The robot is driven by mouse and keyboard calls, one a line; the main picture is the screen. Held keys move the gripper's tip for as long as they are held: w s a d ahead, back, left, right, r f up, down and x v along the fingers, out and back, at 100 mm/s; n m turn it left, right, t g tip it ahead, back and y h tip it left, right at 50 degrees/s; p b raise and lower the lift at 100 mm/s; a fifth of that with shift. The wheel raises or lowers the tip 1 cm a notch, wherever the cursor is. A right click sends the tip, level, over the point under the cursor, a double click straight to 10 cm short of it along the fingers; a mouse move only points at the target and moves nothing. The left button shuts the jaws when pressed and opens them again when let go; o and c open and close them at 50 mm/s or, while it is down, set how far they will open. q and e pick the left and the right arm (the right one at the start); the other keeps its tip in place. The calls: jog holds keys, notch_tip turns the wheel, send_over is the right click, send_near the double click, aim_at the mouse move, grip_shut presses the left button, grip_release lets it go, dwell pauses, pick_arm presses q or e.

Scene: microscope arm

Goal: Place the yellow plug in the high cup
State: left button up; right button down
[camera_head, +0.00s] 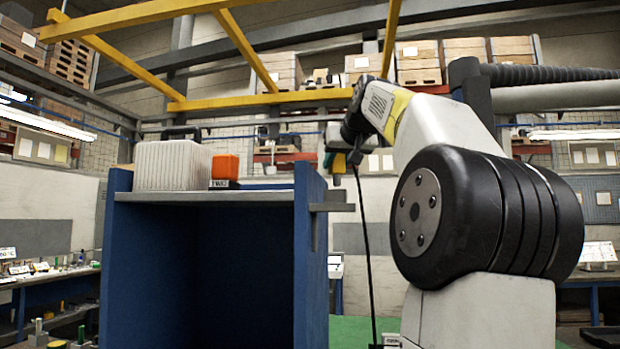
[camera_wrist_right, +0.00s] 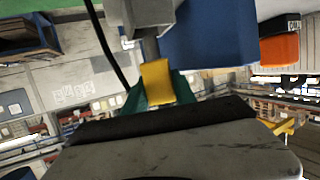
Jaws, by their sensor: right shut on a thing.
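My right gripper (camera_head: 337,160) is above the right end of the blue cabinet's top in the head view. Its green fingers (camera_wrist_right: 157,92) are shut on the yellow plug (camera_wrist_right: 157,80) in the right wrist view; the plug is small and partly hidden in the head view (camera_head: 340,164). A grey bracket (camera_head: 333,208) juts from the cabinet's upper right edge, below the gripper with a gap between. A grey part (camera_wrist_right: 148,14) lies beyond the plug in the wrist view. I cannot clearly make out the high cup. My left gripper is not in view.
The blue cabinet (camera_head: 311,260) carries a white ribbed box (camera_head: 172,166) and an orange block (camera_head: 225,167) on its top. A black cable (camera_head: 366,250) hangs down from near my right gripper. Yellow beams (camera_head: 260,101) cross overhead.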

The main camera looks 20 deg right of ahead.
aim_at(339, 171)
jog(key=shift+w+d, duration=0.1)
jog(key=shift+w, duration=0.5)
jog(key=shift+f, duration=1.75)
jog(key=shift+f, duration=0.1)
jog(key=c, duration=1)
grip_release()
